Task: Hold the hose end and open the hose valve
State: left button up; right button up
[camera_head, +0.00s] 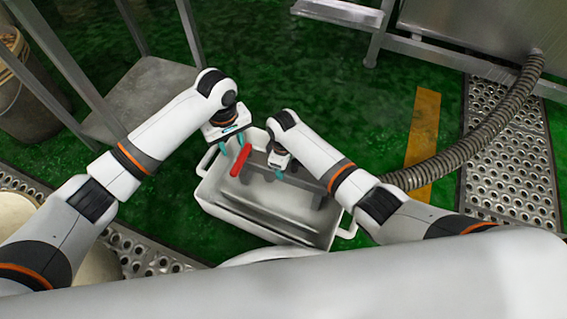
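The red valve handle (240,160) sits above the white tub (213,203), just under my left gripper (233,145). The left gripper's two teal fingertips are apart, with no object clearly between them. Whether it touches the handle I cannot tell. My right gripper (281,172) points down over the tub, to the right of the red handle, beside a grey metal piece. Its fingers are mostly hidden, so its grip is unclear. The ribbed grey hose (470,143) curves from the machine at the upper right down to my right forearm, which hides where it goes.
A steel table (150,95) stands at the upper left, with a bucket (30,105) at the far left. Perforated metal grating (510,160) lies at the right under the hose.

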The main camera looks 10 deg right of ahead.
aim_at(237, 165)
grip_shut()
pick_arm(q)
jog(key=shift+o, duration=0.4)
jog(key=shift+o, duration=0.2)
pick_arm(e)
jog(key=shift+f, duration=0.1)
pick_arm(q)
notch_tip(237, 165, down, 10)
jog(key=m, duration=1)
jog(key=shift+s+r+m, duration=0.1)
jog(key=shift+r+m, duration=0.15)
jog(key=shift+m, duration=0.05)
pick_arm(e)
jog(key=shift+s, duration=0.1)
pick_arm(q)
jog(key=shift+c, duration=0.2)
